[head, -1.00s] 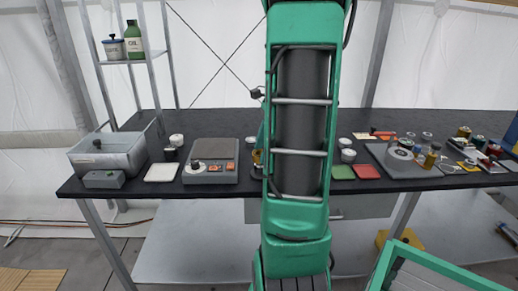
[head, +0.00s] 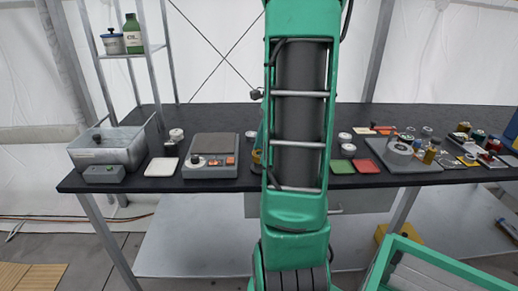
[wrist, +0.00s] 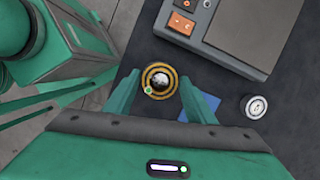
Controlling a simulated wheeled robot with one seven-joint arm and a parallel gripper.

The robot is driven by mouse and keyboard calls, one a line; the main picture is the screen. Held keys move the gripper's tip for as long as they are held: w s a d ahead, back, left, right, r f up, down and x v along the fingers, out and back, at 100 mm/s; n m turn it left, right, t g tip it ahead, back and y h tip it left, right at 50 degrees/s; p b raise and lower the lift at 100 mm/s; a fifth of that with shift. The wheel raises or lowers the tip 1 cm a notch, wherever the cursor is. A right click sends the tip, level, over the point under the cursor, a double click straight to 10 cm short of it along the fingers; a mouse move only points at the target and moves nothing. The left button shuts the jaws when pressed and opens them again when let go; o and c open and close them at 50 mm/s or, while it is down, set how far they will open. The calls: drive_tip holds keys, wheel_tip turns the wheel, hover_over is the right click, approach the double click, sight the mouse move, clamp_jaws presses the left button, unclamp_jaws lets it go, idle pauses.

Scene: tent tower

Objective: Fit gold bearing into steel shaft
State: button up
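In the wrist view, a round piece with gold and black rings and a shiny grey centre (wrist: 160,80) stands on the dark bench between my fingertips. It looks like the gold bearing, but I cannot tell whether the grey centre is the steel shaft. My gripper (wrist: 160,76) is open, with one finger on each side of the piece. Narrow gaps seem to show, though contact is hard to judge. In the head view, a gold-coloured thing (head: 257,156) shows partly behind my arm. My gripper is hidden there.
A grey scale-like device with orange buttons (head: 210,160) stands left of my arm. A grey tub (head: 105,155) is at the far left. Right of my arm are green (head: 341,167) and red (head: 367,166) pads and a grey tray (head: 425,166) with several small parts. A blue square (wrist: 205,101) lies beside my right finger.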

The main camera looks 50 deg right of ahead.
drive_tip(key=shift+o, duration=1)
drive_tip(key=v, duration=1)
drive_tip(key=shift+r, duration=0.3)
drive_tip(key=a+f+n, duration=0.3)
drive_tip(key=a+n, duration=0.6)
drive_tip(key=a, duration=0.5)
drive_tip(key=s+a+f+n+g+h, duration=0.2)
drive_tip(key=s+a+f+n, duration=0.4)
drive_tip(key=s, duration=0.5)
drive_tip(key=a+n, duration=0.2)
drive_tip(key=n, duration=0.1)
drive_tip(key=shift+n+h, duration=0.3)
